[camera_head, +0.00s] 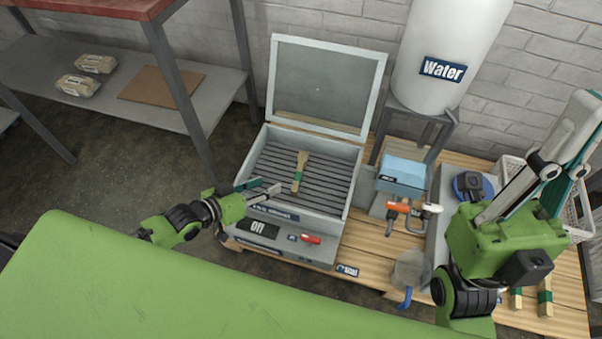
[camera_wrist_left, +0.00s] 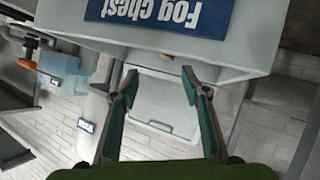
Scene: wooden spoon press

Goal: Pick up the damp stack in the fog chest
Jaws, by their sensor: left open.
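The fog chest (camera_head: 354,165) is a grey box with its glass-paned lid raised at the back and a dark slatted rack inside. The damp stack (camera_head: 302,158), pale wooden pieces with a green band, lies lengthwise on the rack. My left gripper (camera_head: 268,188) is open and empty at the chest's front left, apart from the stack and nearer to me.
A white water tank (camera_head: 445,50) stands on a metal stand behind right of the chest. A red-topped shelf unit (camera_head: 165,75) stands at left. The open lid (camera_head: 325,88) blocks the back.

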